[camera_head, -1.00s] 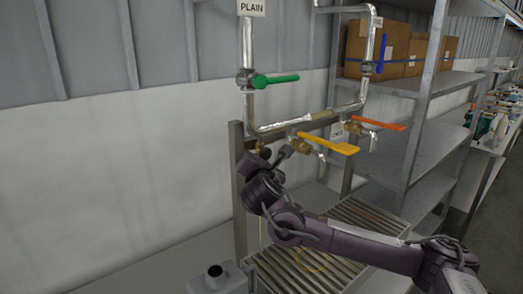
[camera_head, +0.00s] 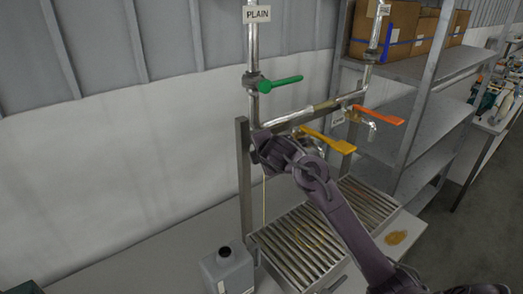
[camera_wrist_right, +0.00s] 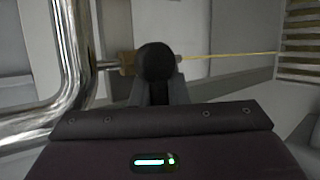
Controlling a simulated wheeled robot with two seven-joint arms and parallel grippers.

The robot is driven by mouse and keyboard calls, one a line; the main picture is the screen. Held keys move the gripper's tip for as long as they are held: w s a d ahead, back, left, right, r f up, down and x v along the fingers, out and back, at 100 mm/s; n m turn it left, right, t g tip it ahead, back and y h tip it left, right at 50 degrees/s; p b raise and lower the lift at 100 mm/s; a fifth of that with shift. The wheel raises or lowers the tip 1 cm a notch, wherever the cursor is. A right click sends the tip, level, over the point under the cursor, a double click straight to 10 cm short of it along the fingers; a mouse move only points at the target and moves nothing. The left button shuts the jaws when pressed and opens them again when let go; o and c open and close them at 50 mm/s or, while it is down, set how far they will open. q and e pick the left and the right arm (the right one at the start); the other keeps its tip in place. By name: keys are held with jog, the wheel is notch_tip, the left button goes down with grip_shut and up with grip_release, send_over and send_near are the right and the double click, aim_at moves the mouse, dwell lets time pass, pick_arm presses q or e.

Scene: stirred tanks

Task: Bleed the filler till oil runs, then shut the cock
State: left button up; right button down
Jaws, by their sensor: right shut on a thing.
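My right gripper (camera_wrist_right: 157,90) is shut on a round black knob (camera_wrist_right: 155,62) beside a small brass cock (camera_wrist_right: 127,62) at the pipe. In the head view my right gripper (camera_head: 262,150) is at the lower left of the pipework, mostly hidden by its own wrist. A thin yellow stream of oil (camera_wrist_right: 230,55) runs from the cock; it also falls as a thin line in the head view (camera_head: 264,205). The green lever (camera_head: 280,84) points right on the PLAIN pipe (camera_head: 252,50). A yellow lever (camera_head: 328,139) and an orange lever (camera_head: 379,115) are to the right. My left gripper is out of view.
A slatted drip grate (camera_head: 300,235) lies below the pipes. A grey can (camera_head: 228,268) with a dark mouth stands at its left. A brown stain (camera_head: 396,238) lies right of the grate. Metal shelving (camera_head: 425,120) with boxes stands at the right.

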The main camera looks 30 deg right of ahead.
jog(key=shift+y, duration=0.4)
jog(key=c, duration=1.4)
grip_release()
jog(key=shift+r, duration=0.1)
jog(key=v, duration=0.7)
jog(key=shift+s+r, duration=0.2)
jog(key=shift+s, duration=0.1)
jog(key=shift+a, duration=0.1)
